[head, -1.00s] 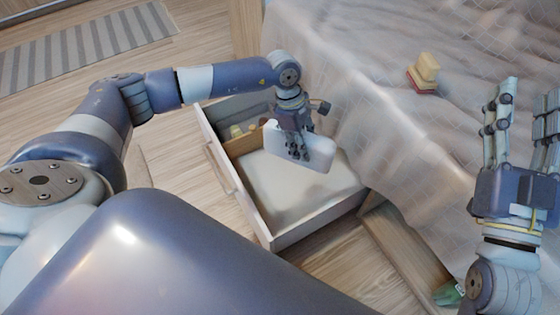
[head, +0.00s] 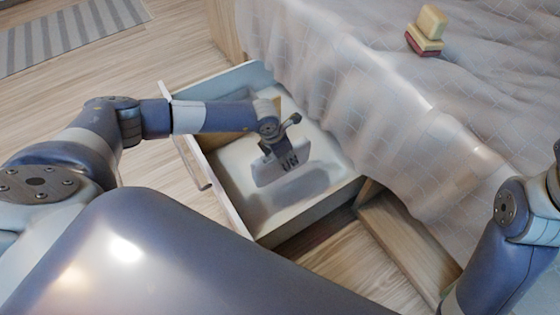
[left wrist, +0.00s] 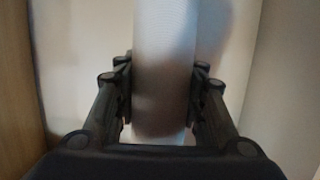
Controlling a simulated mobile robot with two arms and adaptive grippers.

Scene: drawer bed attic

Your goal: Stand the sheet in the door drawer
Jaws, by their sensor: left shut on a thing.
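The white folded sheet (head: 297,172) is in my left gripper (head: 286,160), over the larger compartment of the open drawer (head: 310,216) under the bed. A shadow lies on the pale drawer floor beneath it; I cannot tell whether its lower edge touches the floor. In the left wrist view the sheet (left wrist: 163,45) runs upright between the two dark fingers of the gripper (left wrist: 162,105), which press on it from both sides. My right arm shows at the right edge, but its gripper is out of view.
A wooden divider (head: 218,141) splits off the drawer's left compartment, mostly hidden by my arm. The bed with its draped pale cover (head: 370,110) stands close on the right. Yellow and red blocks (head: 427,30) sit on it. A striped rug (head: 70,35) lies at top left.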

